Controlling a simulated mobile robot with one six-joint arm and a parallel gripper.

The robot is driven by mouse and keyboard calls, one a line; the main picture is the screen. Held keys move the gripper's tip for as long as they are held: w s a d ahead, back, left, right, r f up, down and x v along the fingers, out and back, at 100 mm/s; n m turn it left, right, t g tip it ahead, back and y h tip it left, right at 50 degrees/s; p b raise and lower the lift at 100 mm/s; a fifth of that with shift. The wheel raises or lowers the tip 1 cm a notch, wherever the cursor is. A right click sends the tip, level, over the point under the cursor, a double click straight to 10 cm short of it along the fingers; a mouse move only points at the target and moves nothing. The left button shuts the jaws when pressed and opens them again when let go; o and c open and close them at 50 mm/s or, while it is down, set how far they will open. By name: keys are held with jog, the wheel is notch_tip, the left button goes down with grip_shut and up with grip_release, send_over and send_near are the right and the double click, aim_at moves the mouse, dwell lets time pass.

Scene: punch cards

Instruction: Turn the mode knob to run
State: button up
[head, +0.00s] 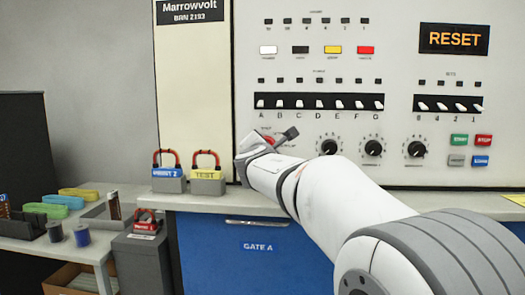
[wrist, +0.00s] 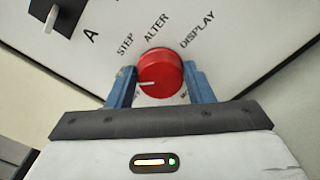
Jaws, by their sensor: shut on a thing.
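The mode knob (wrist: 162,66) is a round red knob on the white panel, with a white pointer line on its face. My gripper (wrist: 160,82) has its two blue fingers on either side of the knob and is shut on it. The pointer line is toward the lower left in the wrist view, away from the printed STEP, ALTER and DISPLAY labels. The labels near the fingers are mostly hidden, so I cannot read where it points. In the head view, the red knob (head: 268,140) shows partly behind my wrist.
A row of white toggle switches (head: 319,103) is above the knob, and black dials (head: 330,147) are to its right. Two red-shackled padlocks, one blue-labelled (head: 168,178) and one yellow-labelled (head: 206,179), stand on the ledge to the left.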

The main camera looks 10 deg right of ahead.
jog(key=shift+a+r, duration=0.1)
jog(key=shift+r, duration=0.15)
jog(key=o, duration=0.9)
jog(key=shift+w+f, duration=0.15)
jog(key=shift+o, duration=0.4)
jog(key=shift+f, duration=0.1)
jog(key=v, duration=0.8)
